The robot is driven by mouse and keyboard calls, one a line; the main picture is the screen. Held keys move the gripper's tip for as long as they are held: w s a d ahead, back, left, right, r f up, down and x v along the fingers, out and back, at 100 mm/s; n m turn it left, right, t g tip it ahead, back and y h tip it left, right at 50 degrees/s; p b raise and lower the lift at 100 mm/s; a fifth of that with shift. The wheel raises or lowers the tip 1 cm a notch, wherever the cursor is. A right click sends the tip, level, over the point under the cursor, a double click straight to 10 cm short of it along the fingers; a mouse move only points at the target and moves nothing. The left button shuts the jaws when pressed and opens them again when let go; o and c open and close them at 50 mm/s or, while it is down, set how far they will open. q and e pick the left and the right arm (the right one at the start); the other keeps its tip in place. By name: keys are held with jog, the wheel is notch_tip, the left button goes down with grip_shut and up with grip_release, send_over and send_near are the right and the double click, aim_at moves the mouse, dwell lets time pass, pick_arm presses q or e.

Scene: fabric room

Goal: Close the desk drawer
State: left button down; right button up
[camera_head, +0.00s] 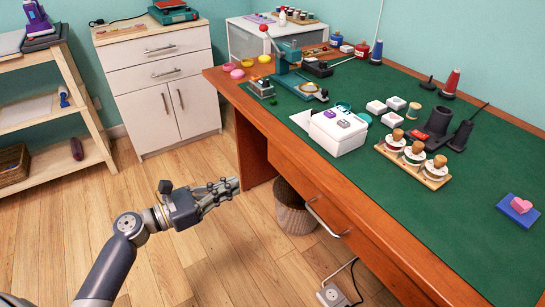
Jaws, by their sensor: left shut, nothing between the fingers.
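The desk (445,205) has a wooden frame and a green top and fills the right side. Its wooden drawer (352,220) is under the front edge, with a curved silver handle (326,217). From this angle I cannot tell how far the drawer stands out. My left gripper (234,185) is shut and empty, over the floor to the left of the desk front. It points right towards the desk and is apart from the drawer and handle. My right gripper is not in view.
A woven basket (294,212) stands on the floor under the desk. A device with a cable (333,294) is below the drawer. A white cabinet (165,95) and wooden shelves (95,120) stand behind. The wooden floor around my left arm is clear.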

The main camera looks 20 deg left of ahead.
aim_at(286, 163)
pick_arm(q)
jog(key=b+x, duration=0.1)
jog(key=x, duration=1.2)
jog(key=shift+s, duration=0.15)
jog(key=shift+w+d, duration=0.35)
jog(key=shift+w, duration=0.05)
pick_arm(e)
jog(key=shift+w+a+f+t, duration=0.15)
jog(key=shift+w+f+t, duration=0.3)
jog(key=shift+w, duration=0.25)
